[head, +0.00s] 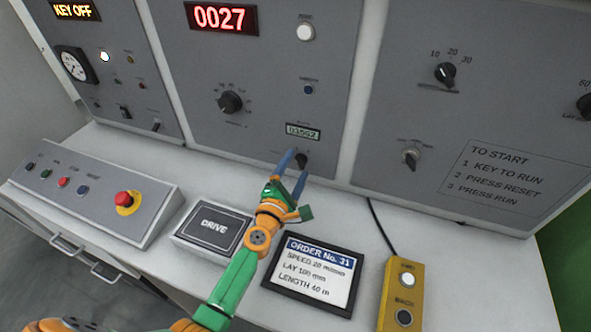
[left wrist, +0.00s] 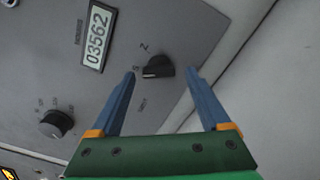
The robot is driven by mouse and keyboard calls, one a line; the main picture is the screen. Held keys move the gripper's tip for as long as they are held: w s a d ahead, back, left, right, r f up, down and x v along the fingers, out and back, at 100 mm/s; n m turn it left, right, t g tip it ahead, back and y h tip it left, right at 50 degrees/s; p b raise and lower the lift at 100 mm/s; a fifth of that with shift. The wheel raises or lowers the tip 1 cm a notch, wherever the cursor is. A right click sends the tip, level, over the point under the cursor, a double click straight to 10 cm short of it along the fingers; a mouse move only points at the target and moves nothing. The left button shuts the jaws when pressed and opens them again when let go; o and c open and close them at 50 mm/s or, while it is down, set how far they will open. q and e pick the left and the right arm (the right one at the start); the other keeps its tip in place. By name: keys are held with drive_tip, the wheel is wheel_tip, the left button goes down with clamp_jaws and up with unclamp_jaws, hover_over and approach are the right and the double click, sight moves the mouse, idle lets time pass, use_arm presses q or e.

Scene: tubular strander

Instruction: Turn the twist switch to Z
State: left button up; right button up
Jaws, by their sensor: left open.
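The twist switch (head: 301,158) is a small black knob low on the middle grey panel, under the counter display. In the left wrist view the twist switch (left wrist: 158,67) has letter marks at its upper left, and its pale pointer line faces left, toward the S mark (left wrist: 137,68). The Z mark (left wrist: 145,47) is a little above that. My left gripper (head: 298,162) is open with its blue fingers toward the panel. In the left wrist view the knob shows between the fingertips of my left gripper (left wrist: 160,72); contact cannot be told. My right gripper is not in view.
The counter (head: 303,132) reads 03562 above the switch. A DRIVE plate (head: 213,228), an order card (head: 313,274) and a yellow button box (head: 402,293) are on the desk below. A control box with a red emergency button (head: 124,199) stands at left. Another black knob (head: 230,102) is up left.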

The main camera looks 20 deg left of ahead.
use_arm(q)
drive_tip(key=shift+w, duration=0.2)
drive_tip(key=shift+s, duration=0.2)
drive_tip(key=shift+c, duration=0.6)
drive_tip(key=shift+s+r, duration=0.1)
drive_tip(key=shift+r, duration=0.05)
drive_tip(key=c, duration=0.4)
clamp_jaws()
drive_tip(key=m, duration=0.4)
drive_tip(key=m+p, duration=0.1)
drive_tip(key=m, duration=0.1)
drive_tip(key=shift+r, duration=0.25)
drive_tip(key=m, duration=0.2)
drive_tip(key=m+p, duration=0.1)
drive_tip(key=m, duration=0.2)
drive_tip(key=shift+r+m, duration=0.2)
drive_tip(key=shift+m, duration=0.4)
